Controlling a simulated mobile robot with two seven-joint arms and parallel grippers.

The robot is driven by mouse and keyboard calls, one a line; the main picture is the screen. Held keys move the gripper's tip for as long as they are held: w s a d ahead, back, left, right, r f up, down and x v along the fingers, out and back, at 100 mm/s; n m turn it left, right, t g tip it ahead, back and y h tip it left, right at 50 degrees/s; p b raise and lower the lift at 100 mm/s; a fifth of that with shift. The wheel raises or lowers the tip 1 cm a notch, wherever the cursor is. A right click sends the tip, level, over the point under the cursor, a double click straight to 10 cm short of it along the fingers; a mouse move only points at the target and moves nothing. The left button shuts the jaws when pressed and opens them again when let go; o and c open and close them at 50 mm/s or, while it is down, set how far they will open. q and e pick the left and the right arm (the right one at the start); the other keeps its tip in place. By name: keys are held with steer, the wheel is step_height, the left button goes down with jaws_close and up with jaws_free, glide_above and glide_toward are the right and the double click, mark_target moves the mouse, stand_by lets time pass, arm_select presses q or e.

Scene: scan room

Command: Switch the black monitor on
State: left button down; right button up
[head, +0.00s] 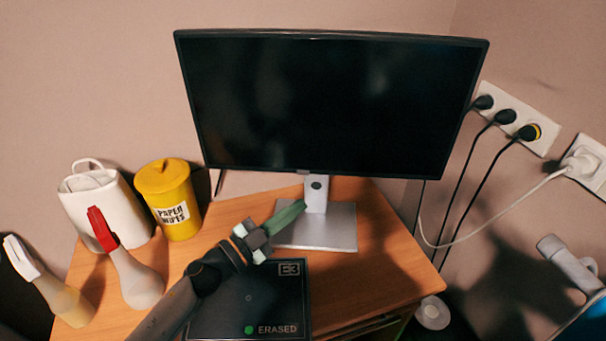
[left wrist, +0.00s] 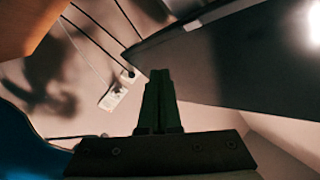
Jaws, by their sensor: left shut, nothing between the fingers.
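The black monitor (head: 330,100) stands on a silver stand (head: 335,228) at the back of the wooden table, and its screen is dark. My left gripper (head: 297,209) is shut and empty, its green fingers pointing up and right, in front of the stand's neck below the screen's lower edge. I cannot tell if it touches anything. In the left wrist view, the shut fingers (left wrist: 159,77) point toward the monitor's dark edge (left wrist: 235,45), which fills the upper right. No power button is clearly visible. My right gripper is not in view.
A black box marked ERASED (head: 265,300) with a green dot lies under my left arm. A yellow wipes tub (head: 168,185), a white container (head: 103,205) and two spray bottles (head: 133,280) stand at left. Cables run from wall sockets (head: 517,118) at right. The table's right front is clear.

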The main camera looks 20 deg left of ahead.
mark_target(303, 173)
arm_select(q)
steer(key=w+a+b, duration=0.1)
steer(key=w, duration=0.5)
steer(key=shift+w+a, duration=0.25)
stand_by(1.8)
steer(key=shift+w, duration=0.45)
steer(key=shift+w+a, duration=0.15)
steer(key=shift+w, duration=0.25)
stand_by(0.5)
steer(key=shift+s, duration=0.1)
steer(key=shift+s+p, duration=0.3)
steer(key=shift+s, duration=0.45)
steer(key=shift+d, duration=0.2)
